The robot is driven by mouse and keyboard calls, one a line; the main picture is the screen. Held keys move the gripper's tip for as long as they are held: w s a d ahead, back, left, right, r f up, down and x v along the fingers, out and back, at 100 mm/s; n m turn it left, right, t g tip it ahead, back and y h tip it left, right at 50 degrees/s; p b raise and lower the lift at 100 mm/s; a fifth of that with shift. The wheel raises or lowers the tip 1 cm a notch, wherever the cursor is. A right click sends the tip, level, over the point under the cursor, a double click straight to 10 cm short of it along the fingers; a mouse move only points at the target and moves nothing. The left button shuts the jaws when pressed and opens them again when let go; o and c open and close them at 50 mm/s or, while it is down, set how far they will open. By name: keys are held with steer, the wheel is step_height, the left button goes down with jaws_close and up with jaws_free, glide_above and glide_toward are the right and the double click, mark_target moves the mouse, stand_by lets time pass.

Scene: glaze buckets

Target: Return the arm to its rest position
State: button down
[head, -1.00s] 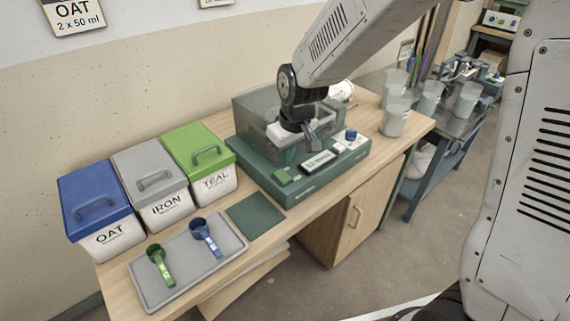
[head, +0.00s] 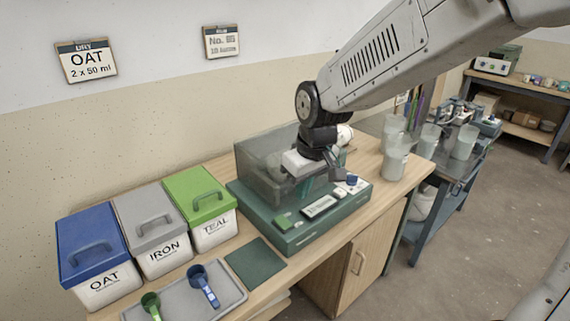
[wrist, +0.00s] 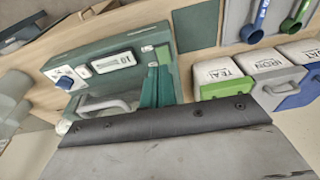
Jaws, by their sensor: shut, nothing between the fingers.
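My arm reaches in from the upper right of the head view. My gripper (head: 338,173) is shut and empty, in front of the grey see-through hood and above the green machine (head: 291,239). The machine has a display (head: 320,206), a blue knob (head: 352,180) and a green button (head: 283,222).
Blue OAT (head: 92,240), grey IRON (head: 150,218) and green TEAL (head: 197,192) lidded bins stand left. A grey tray (head: 178,302) holds a green scoop (head: 151,304) and blue scoop (head: 202,284). Clear cups (head: 396,158) stand right. A dark green mat (head: 255,261) lies bare.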

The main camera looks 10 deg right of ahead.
steer(key=s+d+r+m, duration=0.2)
steer(key=s+d+r, duration=0.2)
steer(key=s, duration=0.7)
steer(key=s+d+r+m+h, duration=0.1)
steer(key=s+d+r+m, duration=0.2)
steer(key=s+d, duration=0.4)
steer(key=shift+s+d+r+g, duration=0.3)
steer(key=shift+s+d+r, duration=0.05)
steer(key=shift+s, duration=2.2)
stand_by(1.7)
